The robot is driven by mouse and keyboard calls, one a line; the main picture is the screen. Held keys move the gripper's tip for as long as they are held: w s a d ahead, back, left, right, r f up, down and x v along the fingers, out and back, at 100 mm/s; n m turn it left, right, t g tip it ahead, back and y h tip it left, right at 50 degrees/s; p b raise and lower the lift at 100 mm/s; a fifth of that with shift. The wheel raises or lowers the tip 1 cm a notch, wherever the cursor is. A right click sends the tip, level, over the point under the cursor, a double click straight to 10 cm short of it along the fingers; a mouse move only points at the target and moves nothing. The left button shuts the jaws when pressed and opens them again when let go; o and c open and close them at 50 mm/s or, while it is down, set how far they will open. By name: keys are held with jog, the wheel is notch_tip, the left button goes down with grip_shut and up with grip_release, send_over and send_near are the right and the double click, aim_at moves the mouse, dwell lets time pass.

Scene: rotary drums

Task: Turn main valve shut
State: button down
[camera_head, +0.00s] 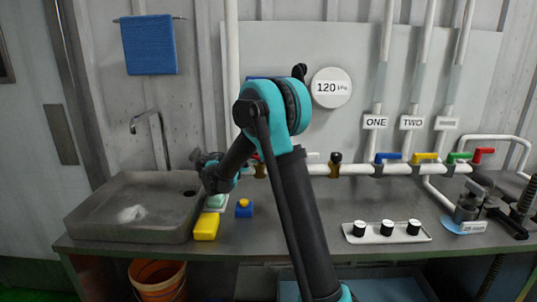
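A white pipe (350,170) runs along the back of the counter. It carries valves with a blue handle (387,157), a yellow handle (425,156), a green handle (458,157) and a red handle (483,154). A brass valve with a black knob (335,163) sits left of them, and another brass valve (260,170) is partly hidden by my arm. No label that I can read says main valve. My gripper (203,163) is by the sink's right side, left of the valves and apart from the coloured handles. Its fingers are dark and small, so their opening is unclear.
A grey sink (130,205) is at left. A yellow sponge (206,227) and a blue block with a yellow button (244,208) lie beside it. A knob panel (386,232) and a clamp-like device (468,208) stand at right. A gauge (331,88) reads 120.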

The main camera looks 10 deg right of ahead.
dwell(0.4)
jog(key=c, duration=1.5)
grip_release()
jog(key=v, duration=1.2)
jog(key=shift+w, duration=0.1)
